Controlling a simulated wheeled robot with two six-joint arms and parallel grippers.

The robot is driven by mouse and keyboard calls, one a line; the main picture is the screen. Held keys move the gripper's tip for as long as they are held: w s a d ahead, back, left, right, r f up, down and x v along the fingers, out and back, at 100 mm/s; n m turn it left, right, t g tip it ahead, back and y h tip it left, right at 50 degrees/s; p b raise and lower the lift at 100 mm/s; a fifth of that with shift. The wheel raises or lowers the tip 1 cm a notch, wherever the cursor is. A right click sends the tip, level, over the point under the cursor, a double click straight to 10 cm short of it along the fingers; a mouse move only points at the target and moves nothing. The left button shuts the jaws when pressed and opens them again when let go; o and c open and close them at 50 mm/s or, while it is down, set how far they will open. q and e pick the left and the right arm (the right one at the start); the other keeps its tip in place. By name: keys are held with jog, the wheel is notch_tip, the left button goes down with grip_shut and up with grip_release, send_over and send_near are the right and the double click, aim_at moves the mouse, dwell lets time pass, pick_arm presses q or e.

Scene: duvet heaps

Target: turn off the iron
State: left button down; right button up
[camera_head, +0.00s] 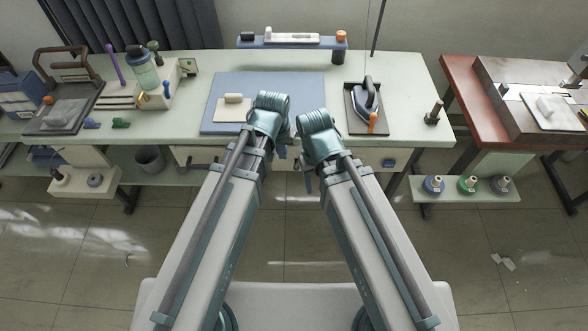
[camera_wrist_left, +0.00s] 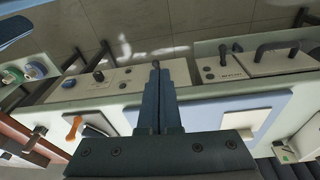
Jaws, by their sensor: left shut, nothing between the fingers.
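The iron (camera_head: 367,98) stands on a dark tray (camera_head: 352,113) at the right part of the pale green worktable, with its dark handle upward. An orange part (camera_head: 373,122) shows at the front of the iron's tray; an orange piece (camera_wrist_left: 74,128) also shows at the lower left of the left wrist view. My left gripper (camera_head: 282,151) is at the table's front edge, left of the iron and apart from it. In the left wrist view its fingers (camera_wrist_left: 156,68) are together and empty. My right gripper (camera_head: 307,183) is mostly hidden behind its wrist, just in front of the table.
A blue mat (camera_head: 300,92) with a pale block (camera_head: 233,108) lies left of the iron. A brown table (camera_head: 465,75) stands further right. A panel with a black knob (camera_wrist_left: 98,77) shows under the table edge.

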pick_arm(q)
jog(key=w+f+n+t+h+b, duration=0.1)
jog(key=w+f+n+t+b, duration=0.1)
jog(key=w+f+b, duration=0.4)
jog(key=shift+w+d+f+n, duration=0.15)
jog(key=shift+w+f+n, duration=0.25)
jog(key=shift+w, duration=1.35)
pick_arm(e)
notch_tip(320, 180, down, 8)
jog(key=shift+f, duration=0.1)
pick_arm(q)
jog(key=b, duration=1.1)
send_over(296, 162)
jog(key=a, duration=0.2)
notch_tip(296, 162, down, 10)
jog(key=shift+w+d+f, duration=0.1)
jog(key=shift+w+d, duration=0.05)
jog(key=shift+s+d+f+b, duration=0.3)
jog(key=shift+s+f+b, duration=0.45)
jog(key=shift+f, duration=0.15)
jog(key=shift+s+d+f, duration=0.15)
jog(key=shift+s+f, duration=0.05)
jog(key=shift+f, duration=0.15)
pick_arm(e)
notch_tip(296, 162, down, 13)
jog(key=shift+r, duration=0.2)
